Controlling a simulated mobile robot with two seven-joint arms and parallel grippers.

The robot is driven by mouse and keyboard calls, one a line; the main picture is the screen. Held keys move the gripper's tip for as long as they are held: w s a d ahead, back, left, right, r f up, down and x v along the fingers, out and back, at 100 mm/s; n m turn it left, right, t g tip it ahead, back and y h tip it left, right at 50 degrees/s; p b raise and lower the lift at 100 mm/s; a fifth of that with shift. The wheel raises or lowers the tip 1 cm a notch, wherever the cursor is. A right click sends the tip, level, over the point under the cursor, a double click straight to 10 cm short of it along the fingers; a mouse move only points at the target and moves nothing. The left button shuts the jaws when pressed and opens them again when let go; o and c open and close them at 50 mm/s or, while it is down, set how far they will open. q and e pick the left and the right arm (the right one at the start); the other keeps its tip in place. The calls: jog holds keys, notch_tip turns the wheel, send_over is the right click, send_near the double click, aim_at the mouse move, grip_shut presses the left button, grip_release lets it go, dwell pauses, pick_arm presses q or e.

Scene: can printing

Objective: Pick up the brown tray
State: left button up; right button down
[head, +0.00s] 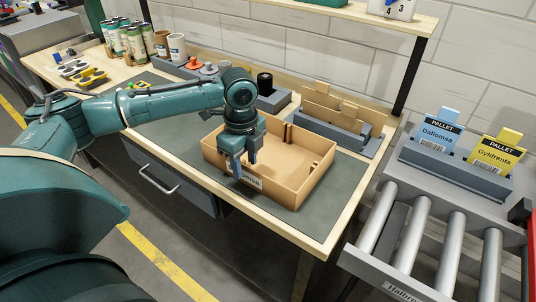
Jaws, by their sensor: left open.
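The brown tray (296,187) is a shallow open box on the dark mat of the workbench, in the middle of the head view. It looks empty. A white label on its front wall is partly hidden by a finger. My left gripper (243,168) points down at the tray's front left wall, its fingers apart near the rim. I cannot tell whether the fingers touch the wall. My right gripper does not show.
A grey holder (335,137) with brown boards stands behind the tray. A black roll (265,84), cans (135,44) and small parts line the bench's back. A roller conveyor (408,225) with blue and yellow pallet cards is at right. Bare mat (170,131) lies left of the tray.

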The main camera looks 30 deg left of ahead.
pick_arm(q)
jog(key=shift+f, duration=1.25)
jog(key=shift+c, duration=0.5)
grip_shut()
